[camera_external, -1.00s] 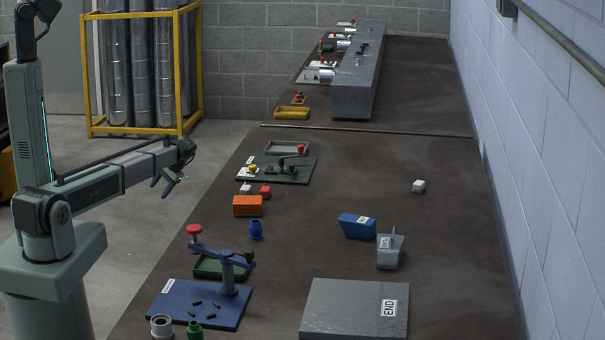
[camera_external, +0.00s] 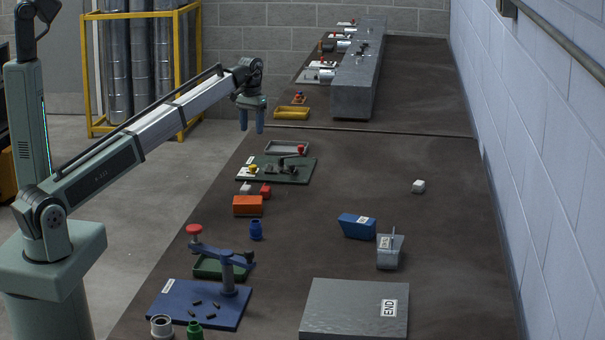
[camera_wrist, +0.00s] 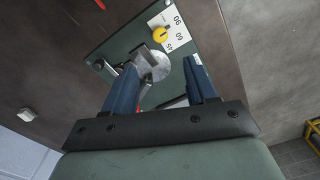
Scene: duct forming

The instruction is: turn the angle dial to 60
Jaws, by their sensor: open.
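The angle dial is a yellow knob (camera_external: 252,169) at the left end of a dark green plate (camera_external: 287,178) on the bench. In the wrist view the yellow knob (camera_wrist: 160,35) sits beside a white label (camera_wrist: 170,22) marked 90, 60 and 45. I cannot tell which number it is set to. A metal disc and lever mechanism (camera_wrist: 152,66) stands on the same plate, partly behind my fingers. My gripper (camera_external: 251,129) is open and empty, in the air above the plate. In the wrist view its two blue fingers (camera_wrist: 162,72) are spread apart, with the knob beyond their tips.
A grey tray (camera_external: 287,147) lies behind the plate. An orange block (camera_external: 247,206) and a small red block (camera_external: 265,191) lie in front. A blue press (camera_external: 226,258) stands nearer the camera. The bench right of the plate is mostly clear, with a small white block (camera_external: 418,186).

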